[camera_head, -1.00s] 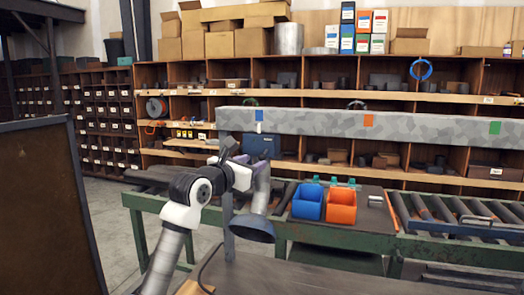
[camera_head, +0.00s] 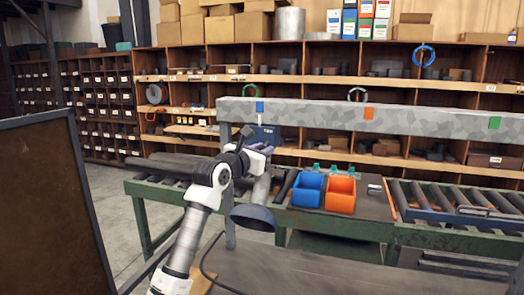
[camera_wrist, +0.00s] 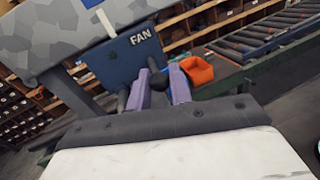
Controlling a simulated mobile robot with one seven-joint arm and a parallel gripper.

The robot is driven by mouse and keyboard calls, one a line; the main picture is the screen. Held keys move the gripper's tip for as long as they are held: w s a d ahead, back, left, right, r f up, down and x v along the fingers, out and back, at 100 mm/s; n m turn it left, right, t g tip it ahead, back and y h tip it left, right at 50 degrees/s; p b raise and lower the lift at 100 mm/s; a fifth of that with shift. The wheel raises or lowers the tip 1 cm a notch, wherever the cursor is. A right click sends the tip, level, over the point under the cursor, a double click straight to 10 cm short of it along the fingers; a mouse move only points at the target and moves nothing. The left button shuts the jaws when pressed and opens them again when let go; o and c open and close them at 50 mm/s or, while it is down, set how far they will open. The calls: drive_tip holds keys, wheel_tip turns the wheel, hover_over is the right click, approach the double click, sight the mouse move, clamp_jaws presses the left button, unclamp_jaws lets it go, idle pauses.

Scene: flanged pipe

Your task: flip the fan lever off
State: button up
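The dark blue fan box (camera_wrist: 127,57), marked "FAN", hangs under the speckled grey beam in the wrist view. It is small and partly hidden behind my arm in the head view (camera_head: 267,135). My gripper (camera_wrist: 160,88) has two purple fingers pointing at the box's lower right corner, with a visible gap between them. A dark lever-like piece (camera_wrist: 154,66) shows at that corner, between and beyond the fingertips. I cannot tell whether the fingers touch it. In the head view my gripper (camera_head: 261,150) is just in front of the box.
The speckled beam (camera_head: 330,115) runs across above the workbench. A grey pipe with a dark blue flared end (camera_head: 253,217) is close below my gripper. A blue bin (camera_head: 307,190) and an orange bin (camera_head: 341,194) stand to the right, beside rollers (camera_head: 440,198).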

drive_tip(key=shift+w+f+t+h+b, duration=0.1)
drive_tip(key=shift+f+t+h+b, duration=0.5)
drive_tip(key=shift+b, duration=1.35)
clamp_jaws()
drive_tip(key=shift+w+d+f+m+t+b, duration=0.15)
drive_tip(key=shift+m+t+b, duration=0.15)
drive_tip(key=shift+b, duration=0.65)
drive_tip(key=shift+h, duration=0.3)
drive_tip(key=shift+r, duration=0.2)
drive_tip(key=o, duration=0.8)
unclamp_jaws()
drive_tip(key=shift+o, duration=0.2)
drive_tip(key=b+v, duration=0.5)
drive_tip(key=v, duration=0.9)
drive_tip(key=shift+f+b, duration=0.2)
drive_tip(key=shift+b, duration=0.15)
